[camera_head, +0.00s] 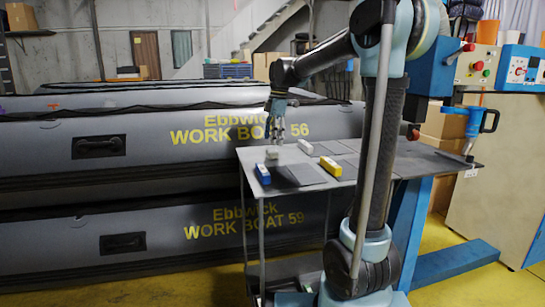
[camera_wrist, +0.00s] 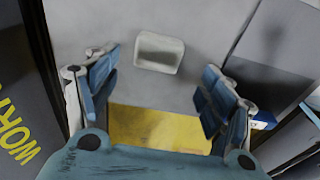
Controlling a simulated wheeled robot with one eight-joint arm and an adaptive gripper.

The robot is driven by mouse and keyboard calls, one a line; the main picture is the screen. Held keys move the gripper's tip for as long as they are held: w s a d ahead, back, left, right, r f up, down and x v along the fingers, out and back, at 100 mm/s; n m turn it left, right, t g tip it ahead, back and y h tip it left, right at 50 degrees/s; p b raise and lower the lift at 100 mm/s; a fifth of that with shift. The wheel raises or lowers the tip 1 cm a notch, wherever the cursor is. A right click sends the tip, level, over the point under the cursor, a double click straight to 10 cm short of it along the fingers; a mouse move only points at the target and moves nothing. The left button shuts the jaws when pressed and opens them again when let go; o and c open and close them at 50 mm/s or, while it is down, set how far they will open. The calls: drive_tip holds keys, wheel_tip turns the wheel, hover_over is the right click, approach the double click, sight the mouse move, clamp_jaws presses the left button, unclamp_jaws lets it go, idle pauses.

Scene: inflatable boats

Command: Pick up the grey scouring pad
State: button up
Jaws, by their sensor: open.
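A small light-grey block with rounded edges, which looks like the scouring pad (camera_head: 272,153), lies near the far left edge of the grey table. My gripper (camera_head: 276,136) points down just above the pad in the head view. In the wrist view my gripper (camera_wrist: 160,85) is open, with its two blue fingers wide apart and nothing between them.
A blue block (camera_head: 262,174), a yellow block (camera_head: 330,166) and a whitish block (camera_head: 305,146) lie on the table (camera_head: 405,158) among flat dark sheets (camera_head: 299,173). The blue block (camera_wrist: 263,121) is close to the right finger. Grey inflatable boats (camera_head: 60,147) stand behind.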

sight(273, 150)
drive_tip(key=shift+w+a+f, duration=0.1)
drive_tip(key=shift+f, duration=1.05)
drive_tip(key=shift+w+f, duration=0.1)
drive_tip(key=shift+f, duration=1)
drive_tip(key=c, duration=1)
drive_tip(key=shift+c, duration=0.2)
wheel_tip(273, 150, up, 10)
